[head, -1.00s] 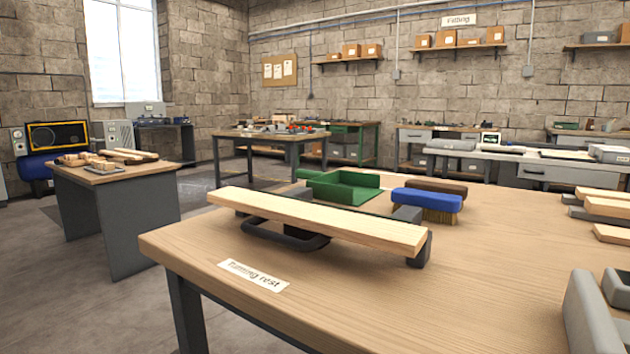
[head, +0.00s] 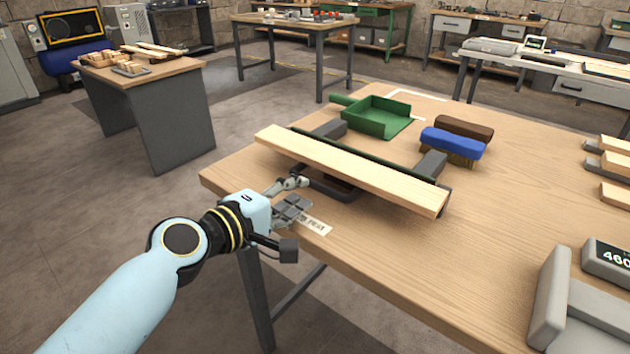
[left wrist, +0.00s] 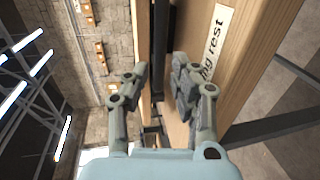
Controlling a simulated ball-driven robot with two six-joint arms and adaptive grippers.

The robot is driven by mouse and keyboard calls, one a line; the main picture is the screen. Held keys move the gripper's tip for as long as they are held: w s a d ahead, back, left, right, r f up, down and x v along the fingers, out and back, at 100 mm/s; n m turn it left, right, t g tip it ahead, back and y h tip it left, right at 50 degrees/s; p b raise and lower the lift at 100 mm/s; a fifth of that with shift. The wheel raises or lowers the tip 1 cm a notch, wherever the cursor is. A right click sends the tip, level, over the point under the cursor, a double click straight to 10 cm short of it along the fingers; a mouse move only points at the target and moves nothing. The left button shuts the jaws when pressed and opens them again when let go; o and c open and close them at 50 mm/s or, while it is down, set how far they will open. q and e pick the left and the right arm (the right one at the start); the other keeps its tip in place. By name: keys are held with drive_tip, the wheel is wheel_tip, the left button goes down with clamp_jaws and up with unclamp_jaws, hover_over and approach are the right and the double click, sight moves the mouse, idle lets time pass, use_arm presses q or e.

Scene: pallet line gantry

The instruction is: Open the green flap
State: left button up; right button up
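A dark green edge (head: 375,158) shows just behind a long pale board (head: 350,168); the board hides most of what lies there, and I cannot tell whether this is the flap. A green dustpan-like tray (head: 376,117) lies farther back. A black bar handle (head: 325,187) sticks out below the board's near side. My left gripper (head: 302,193) is open at the table's near left edge, close to the handle's left end. In the left wrist view its fingers (left wrist: 158,88) are apart, with a dark bar (left wrist: 158,45) showing beyond the gap. My right gripper is not in view.
Grey blocks (head: 431,166) stand by the board. A blue brush (head: 453,143) and a brown one (head: 464,127) lie behind. A label (head: 316,225) is partly covered by my gripper. A grey device (head: 550,300) stands front right.

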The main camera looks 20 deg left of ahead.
sight(312, 187)
use_arm(q)
drive_tip(key=x, duration=0.5)
drive_tip(key=shift+w+d, duration=0.1)
drive_tip(key=shift+w, duration=0.2)
clamp_jaws()
drive_tip(key=shift+f, duration=0.1)
